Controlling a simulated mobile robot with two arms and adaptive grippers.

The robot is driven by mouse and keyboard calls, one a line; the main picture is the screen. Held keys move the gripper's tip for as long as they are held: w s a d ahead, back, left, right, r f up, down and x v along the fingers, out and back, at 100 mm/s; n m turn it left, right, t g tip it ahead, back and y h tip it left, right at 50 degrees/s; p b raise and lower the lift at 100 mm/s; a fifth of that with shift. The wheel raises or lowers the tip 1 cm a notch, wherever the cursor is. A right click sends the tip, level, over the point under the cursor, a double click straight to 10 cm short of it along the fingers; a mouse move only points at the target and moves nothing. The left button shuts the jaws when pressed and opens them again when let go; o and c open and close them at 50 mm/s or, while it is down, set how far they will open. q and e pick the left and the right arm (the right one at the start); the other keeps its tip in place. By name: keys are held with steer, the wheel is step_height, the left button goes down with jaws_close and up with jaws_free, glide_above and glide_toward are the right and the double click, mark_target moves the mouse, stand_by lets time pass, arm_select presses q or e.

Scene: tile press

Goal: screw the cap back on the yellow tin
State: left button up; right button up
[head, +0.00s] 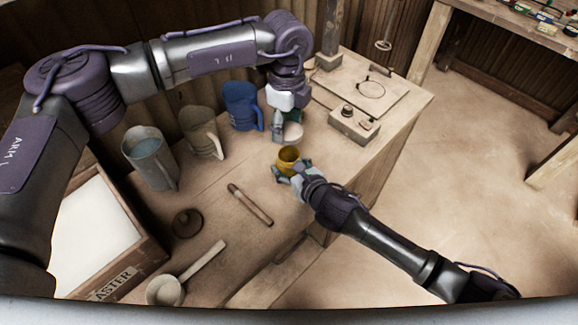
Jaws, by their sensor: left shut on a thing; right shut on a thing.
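The yellow tin (289,155) stands near the middle of the bench with its open top facing up. My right gripper (287,170) comes in from the lower right and is shut on the tin, low on its body. My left gripper (280,132) points down just behind the tin and is shut on a pale round piece, which looks like the cap (294,131). The cap is apart from the tin, above and behind it in the picture. The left fingers partly hide the cap's left side.
Grey (150,158), beige (202,132) and blue (240,106) jugs stand along the back left. A control box (354,122) is at the right. A wooden-handled tool (250,204), brown lid (187,223) and ladle (188,276) lie in front. The bench's right edge is near.

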arm_select(q)
glide_above(287, 148)
steer(key=s, duration=0.2)
steer(key=shift+f, duration=2.5)
arm_select(e)
steer(key=shift+c, duration=0.2)
arm_select(q)
steer(key=shift+f, duration=0.1)
steer(key=shift+f, duration=0.75)
steer(key=shift+f, duration=0.6)
arm_select(e)
jaws_close()
